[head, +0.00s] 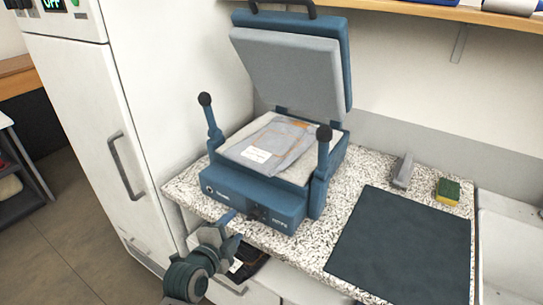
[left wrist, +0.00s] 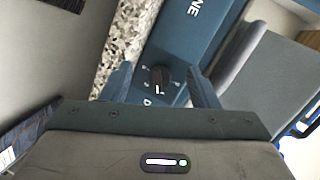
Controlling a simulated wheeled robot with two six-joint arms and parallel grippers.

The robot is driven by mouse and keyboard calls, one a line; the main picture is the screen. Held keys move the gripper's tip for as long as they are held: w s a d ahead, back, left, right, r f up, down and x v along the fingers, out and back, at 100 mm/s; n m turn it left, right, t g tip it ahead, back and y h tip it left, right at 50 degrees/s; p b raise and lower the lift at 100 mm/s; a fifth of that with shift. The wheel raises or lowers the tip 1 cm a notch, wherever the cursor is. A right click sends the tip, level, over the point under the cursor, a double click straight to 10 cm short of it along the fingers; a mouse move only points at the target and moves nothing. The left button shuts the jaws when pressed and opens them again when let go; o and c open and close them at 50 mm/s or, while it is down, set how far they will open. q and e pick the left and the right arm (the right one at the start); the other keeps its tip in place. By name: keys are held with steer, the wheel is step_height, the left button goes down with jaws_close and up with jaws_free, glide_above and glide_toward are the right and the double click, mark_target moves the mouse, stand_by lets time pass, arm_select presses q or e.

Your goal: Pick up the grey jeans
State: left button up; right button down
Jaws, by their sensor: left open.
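The grey jeans (head: 275,143) lie folded, with a white label on top, on the lower plate of the blue press (head: 255,196). The press lid (head: 293,72) stands raised above them. My left gripper (head: 236,222) is open in front of the press, lower than the jeans and apart from them. In the left wrist view my left gripper (left wrist: 162,82) has its fingers spread, with the press's front and its black knob (left wrist: 160,77) seen between them. I cannot make out the jeans for sure in that view. My right gripper is not in view.
Two upright levers (head: 206,108) with black knobs flank the press. A white cabinet (head: 85,130) stands at left. On the speckled counter (head: 342,232) lie a dark mat (head: 405,245), a grey object (head: 403,170) and a sponge (head: 448,190). A dark item shows below the counter, partly hidden.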

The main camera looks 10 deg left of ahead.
mark_target(251, 170)
arm_select(q)
step_height(251, 170, up, 9)
steer(key=w+m+t, duration=0.2)
steer(key=m+t, duration=0.1)
steer(key=shift+m+h, duration=0.3)
steer(key=w, duration=0.2)
steer(key=w+d+p, duration=0.1)
steer(key=w, duration=0.1)
steer(key=w+p, duration=0.1)
steer(key=w, duration=0.1)
steer(key=shift+d+r, duration=0.2)
steer(key=shift+d, duration=0.1)
steer(key=w, duration=0.1)
steer(key=w+p, duration=0.2)
steer(key=w, duration=0.1)
steer(key=shift+w+d+r, duration=0.1)
steer(key=shift+d+r, duration=0.15)
steer(key=shift+d, duration=0.05)
steer(key=shift+w+f, duration=0.1)
steer(key=shift+w, duration=0.2)
steer(key=shift+s, duration=0.1)
jaws_close()
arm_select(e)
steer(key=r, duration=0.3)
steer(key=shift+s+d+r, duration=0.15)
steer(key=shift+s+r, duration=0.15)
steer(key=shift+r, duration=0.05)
